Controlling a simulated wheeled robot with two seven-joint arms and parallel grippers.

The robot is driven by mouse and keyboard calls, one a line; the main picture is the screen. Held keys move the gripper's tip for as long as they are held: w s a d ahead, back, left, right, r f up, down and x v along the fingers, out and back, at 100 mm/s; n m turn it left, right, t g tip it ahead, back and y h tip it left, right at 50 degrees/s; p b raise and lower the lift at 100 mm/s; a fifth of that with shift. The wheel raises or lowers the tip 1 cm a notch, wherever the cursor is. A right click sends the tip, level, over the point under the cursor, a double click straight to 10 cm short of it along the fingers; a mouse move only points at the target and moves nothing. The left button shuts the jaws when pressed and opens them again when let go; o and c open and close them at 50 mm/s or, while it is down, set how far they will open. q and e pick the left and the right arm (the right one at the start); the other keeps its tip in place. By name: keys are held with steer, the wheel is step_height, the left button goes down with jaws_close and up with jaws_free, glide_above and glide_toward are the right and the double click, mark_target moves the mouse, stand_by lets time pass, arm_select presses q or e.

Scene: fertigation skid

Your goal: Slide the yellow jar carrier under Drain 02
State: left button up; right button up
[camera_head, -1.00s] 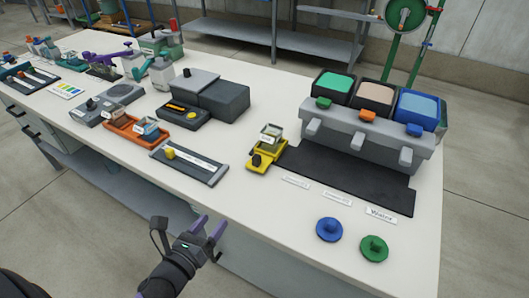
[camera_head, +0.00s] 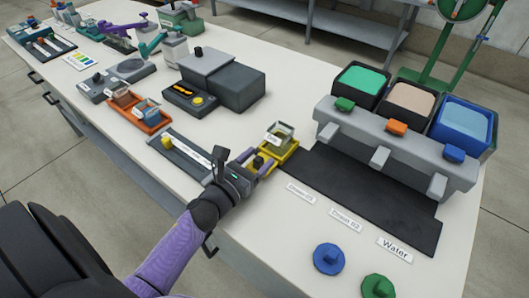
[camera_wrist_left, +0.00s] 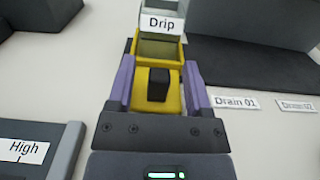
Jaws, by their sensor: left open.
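The yellow jar carrier (camera_head: 287,156) sits on the white table just left of the black mat (camera_head: 365,198). It holds a clear jar with a "Drip" label (camera_wrist_left: 163,24) and has a black knob (camera_wrist_left: 158,85) on its near end. My left gripper (camera_head: 254,162) is at that end; in the left wrist view its purple fingers stand open on either side of the knob block, with contact unclear. The labels for Drain 01 (camera_wrist_left: 236,102) and Drain 02 (camera_head: 345,219) lie along the mat's near edge. My right gripper is out of view.
A grey dispenser with three spouts (camera_head: 390,145) stands behind the mat, bearing green, tan and blue bins. A grey slider board (camera_head: 187,155) lies left of my gripper. Blue (camera_head: 329,258) and green (camera_head: 378,287) discs lie at the front right. The mat is clear.

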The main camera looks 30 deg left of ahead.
arm_select(q)
steer(key=shift+w, duration=1.25)
steer(key=shift+d, duration=0.1)
jaws_close()
stand_by(0.4)
